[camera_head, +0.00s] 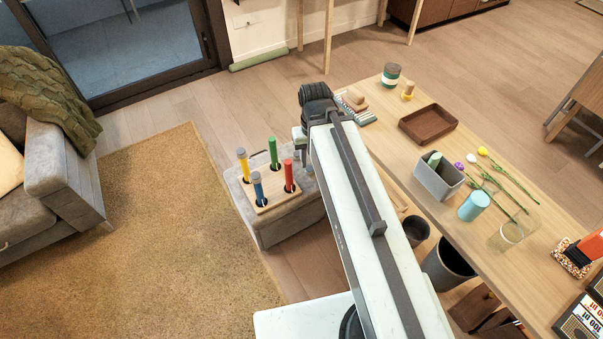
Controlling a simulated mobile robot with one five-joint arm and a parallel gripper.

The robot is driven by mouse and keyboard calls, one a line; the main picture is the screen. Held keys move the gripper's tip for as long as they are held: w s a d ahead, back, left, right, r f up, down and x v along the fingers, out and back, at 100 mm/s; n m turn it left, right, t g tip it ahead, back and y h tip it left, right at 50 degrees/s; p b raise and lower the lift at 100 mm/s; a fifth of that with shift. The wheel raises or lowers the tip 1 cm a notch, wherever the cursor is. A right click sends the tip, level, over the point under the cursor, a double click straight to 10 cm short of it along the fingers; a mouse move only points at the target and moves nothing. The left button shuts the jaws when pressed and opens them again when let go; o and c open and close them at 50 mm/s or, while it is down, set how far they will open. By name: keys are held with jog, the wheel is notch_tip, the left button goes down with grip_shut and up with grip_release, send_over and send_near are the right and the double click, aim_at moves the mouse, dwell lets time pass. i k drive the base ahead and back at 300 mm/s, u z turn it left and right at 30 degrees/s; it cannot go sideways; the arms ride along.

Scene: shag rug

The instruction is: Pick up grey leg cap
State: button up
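A light wooden board (283,200) lies on the grey ottoman with yellow (243,169), green (273,155), red (289,178) and blue (259,192) legs standing upright on it. What look like grey leg caps sit on top of the yellow leg (241,152) and the blue leg (256,175). No cap is clear on the green or red leg. My gripper (299,153) is partly in view beyond the end of my white arm, to the right of the red leg. My arm hides much of it, and its fingers cannot be made out.
The ottoman (276,234) stands between the tan rug (150,240) and a long wooden table (395,160). The table bears a brown tray (428,137), a grey bin (447,187), a light blue cup (473,206) and flowers. A grey sofa (62,175) stands at left. The rug is clear.

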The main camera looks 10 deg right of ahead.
aim_at(296, 153)
jog(key=u, duration=0.05)
jog(key=k, duration=0.45)
jog(key=u, duration=1.25)
jog(key=i, duration=3.8)
jog(key=z, duration=1.7)
jog(key=i, duration=1.75)
